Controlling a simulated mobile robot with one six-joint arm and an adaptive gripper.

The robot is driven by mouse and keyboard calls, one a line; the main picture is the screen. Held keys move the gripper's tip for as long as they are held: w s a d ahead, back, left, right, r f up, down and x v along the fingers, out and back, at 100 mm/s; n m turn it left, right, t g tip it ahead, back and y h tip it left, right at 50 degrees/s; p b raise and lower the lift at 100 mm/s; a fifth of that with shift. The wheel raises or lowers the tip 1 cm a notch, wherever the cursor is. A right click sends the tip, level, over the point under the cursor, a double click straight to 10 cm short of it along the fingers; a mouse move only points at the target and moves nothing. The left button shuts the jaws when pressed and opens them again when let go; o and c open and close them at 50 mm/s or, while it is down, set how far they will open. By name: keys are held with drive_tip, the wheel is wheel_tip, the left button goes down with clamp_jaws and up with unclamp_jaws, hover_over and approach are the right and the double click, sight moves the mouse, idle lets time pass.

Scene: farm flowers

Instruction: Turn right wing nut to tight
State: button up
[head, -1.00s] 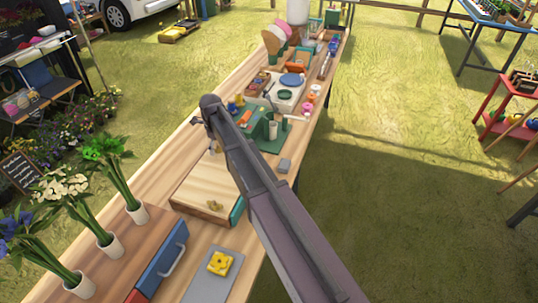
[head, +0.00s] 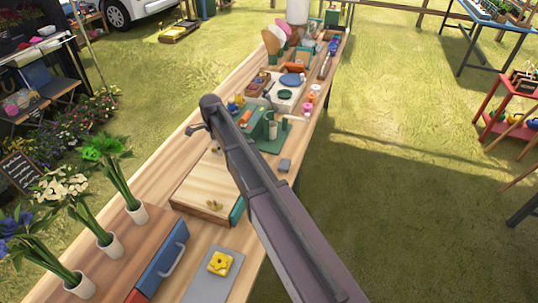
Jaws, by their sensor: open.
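A pale wooden board, like a press (head: 195,190), lies on the long table. A brass wing nut (head: 214,204) sits on its near end. My gripper (head: 202,136) is over the far end of the board, open, with one finger jutting out to the left of my arm. My arm covers much of that area, so a second wing nut and any contact with the gripper cannot be made out.
A grey plate with a yellow flower-shaped piece (head: 220,263) lies at the near end. White vases (head: 110,246) with flowers stand at left. A green stand (head: 270,137) and a small grey block (head: 285,165) are right of my arm. Grass lies open to the right.

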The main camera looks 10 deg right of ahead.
drive_tip(key=n, duration=1.1)
drive_tip(key=shift+n, duration=0.4)
drive_tip(key=n, duration=0.5)
drive_tip(key=shift+n, duration=0.4)
drive_tip(key=n, duration=0.5)
drive_tip(key=shift+r+n+p, duration=0.3)
wheel_tip(320, 180, up, 14)
drive_tip(key=p, duration=1.4)
drive_tip(key=s+d+f+m+b, duration=0.1)
drive_tip(key=s+d, duration=0.6)
drive_tip(key=s, duration=0.3)
drive_tip(key=s+d+f+m+h+b, duration=0.1)
drive_tip(key=s+d+m, duration=0.1)
drive_tip(key=s+d, duration=0.5)
drive_tip(key=s, duration=0.4)
drive_tip(key=shift+s+d+f, duration=0.15)
drive_tip(key=shift+d+f, duration=0.05)
drive_tip(key=shift+d, duration=0.05)
